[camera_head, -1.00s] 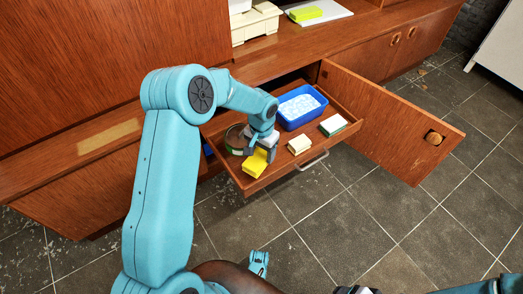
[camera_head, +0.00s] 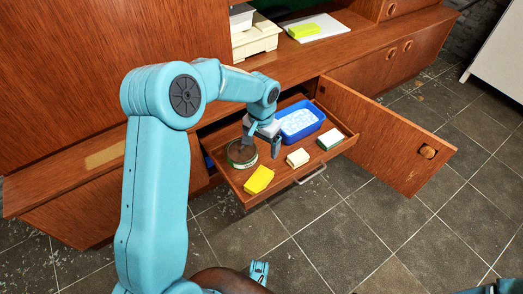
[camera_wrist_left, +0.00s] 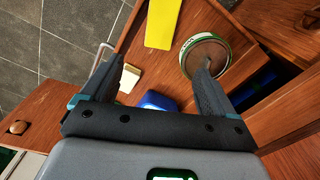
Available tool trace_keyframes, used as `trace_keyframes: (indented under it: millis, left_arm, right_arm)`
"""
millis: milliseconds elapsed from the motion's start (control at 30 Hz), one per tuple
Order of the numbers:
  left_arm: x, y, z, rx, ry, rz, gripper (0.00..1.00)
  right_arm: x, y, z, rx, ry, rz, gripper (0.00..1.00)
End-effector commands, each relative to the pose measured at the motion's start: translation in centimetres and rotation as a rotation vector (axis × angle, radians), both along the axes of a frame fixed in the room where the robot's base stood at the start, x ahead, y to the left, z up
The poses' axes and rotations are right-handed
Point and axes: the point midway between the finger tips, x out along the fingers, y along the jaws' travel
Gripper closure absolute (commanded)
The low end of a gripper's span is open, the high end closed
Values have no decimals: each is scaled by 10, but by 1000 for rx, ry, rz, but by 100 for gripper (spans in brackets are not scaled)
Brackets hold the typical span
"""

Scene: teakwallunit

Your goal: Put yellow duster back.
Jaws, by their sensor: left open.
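The yellow duster (camera_head: 259,180) lies in the open wooden drawer (camera_head: 231,180), near its front left corner. It also shows in the left wrist view (camera_wrist_left: 163,22), at the top, beyond my fingertips. My left gripper (camera_head: 263,147) is open and empty above the drawer, behind the duster and apart from it. In the left wrist view its two fingers (camera_wrist_left: 160,75) are spread wide with nothing between them in their grip.
A round green-rimmed tin (camera_head: 242,155) stands beside the duster. A blue tub (camera_head: 300,122), a cream block (camera_head: 297,158) and a green-white sponge (camera_head: 330,139) share the drawer. A cabinet door (camera_head: 385,130) stands open at right. A lime block (camera_head: 304,31) lies on the counter's white board.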

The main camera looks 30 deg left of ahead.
Motion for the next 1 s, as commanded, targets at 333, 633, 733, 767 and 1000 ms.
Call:
trace_keyframes:
  millis: [333,633,733,767,1000]
  left_arm:
    - [-42,-76,-72,-172,6,-31,12]
    - [-191,-181,-164,-359,1,129,12]
    - [-217,-186,-167,-353,-2,163,12]
    - [-221,-187,-168,-351,-3,169,12]
    - [-226,-187,-168,-347,-10,177,12]
  right_arm:
    - [0,0,4,0,0,-1,33]
    - [0,0,5,0,0,-1,33]
    - [0,0,5,0,0,-1,33]
    - [0,0,5,0,0,-1,33]
    - [0,0,5,0,0,-1,33]
